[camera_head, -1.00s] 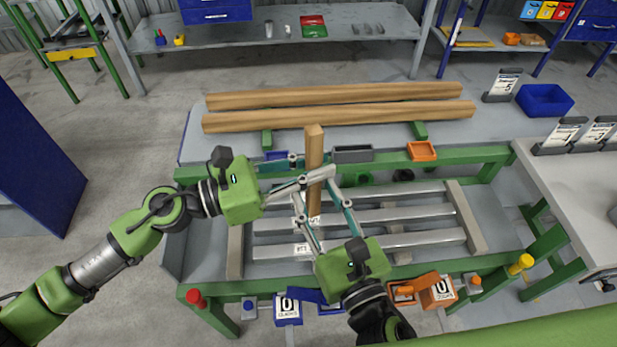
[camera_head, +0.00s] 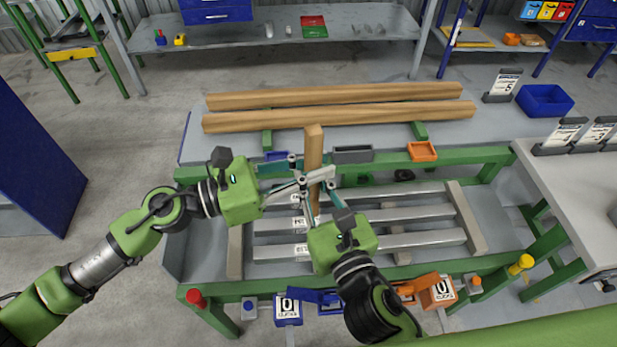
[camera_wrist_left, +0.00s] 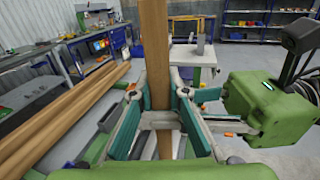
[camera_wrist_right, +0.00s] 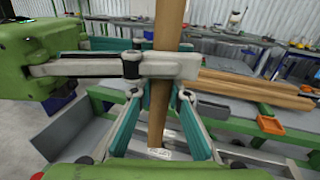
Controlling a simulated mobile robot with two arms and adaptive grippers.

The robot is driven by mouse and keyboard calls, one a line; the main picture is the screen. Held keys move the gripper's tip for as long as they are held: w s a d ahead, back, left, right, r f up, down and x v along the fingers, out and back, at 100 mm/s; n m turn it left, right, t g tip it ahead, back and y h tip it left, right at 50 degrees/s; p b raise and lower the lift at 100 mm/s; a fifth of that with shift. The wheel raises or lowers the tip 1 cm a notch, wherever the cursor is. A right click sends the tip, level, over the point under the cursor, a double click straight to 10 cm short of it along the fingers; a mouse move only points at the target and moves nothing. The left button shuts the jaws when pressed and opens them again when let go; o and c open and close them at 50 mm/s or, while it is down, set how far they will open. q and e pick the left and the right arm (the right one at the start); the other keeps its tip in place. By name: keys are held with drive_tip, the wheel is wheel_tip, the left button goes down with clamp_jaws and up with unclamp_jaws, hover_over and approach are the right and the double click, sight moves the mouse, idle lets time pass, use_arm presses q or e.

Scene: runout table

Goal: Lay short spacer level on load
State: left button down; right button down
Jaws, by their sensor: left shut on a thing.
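The short spacer is a brown wooden bar (camera_head: 314,140) standing nearly upright above the load. The load is grey metal bars (camera_head: 425,239) with white labels, lying in the frame. The spacer's lower end is hidden in the head view.
Grey crosspieces (camera_head: 466,215) lie at the bars' ends. Two long timbers (camera_head: 340,114) lie on the table behind. A grey tray (camera_head: 352,154) and orange tray (camera_head: 421,151) sit on the green rail. A blue bin (camera_head: 545,100) stands at right.

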use_arm(q)
drive_tip(key=c, duration=1.9)
unclamp_jaws()
drive_tip(key=shift+d, duration=0.1)
use_arm(e)
drive_tip(key=shift+s+a, duration=0.2)
drive_tip(key=shift+a, duration=0.15)
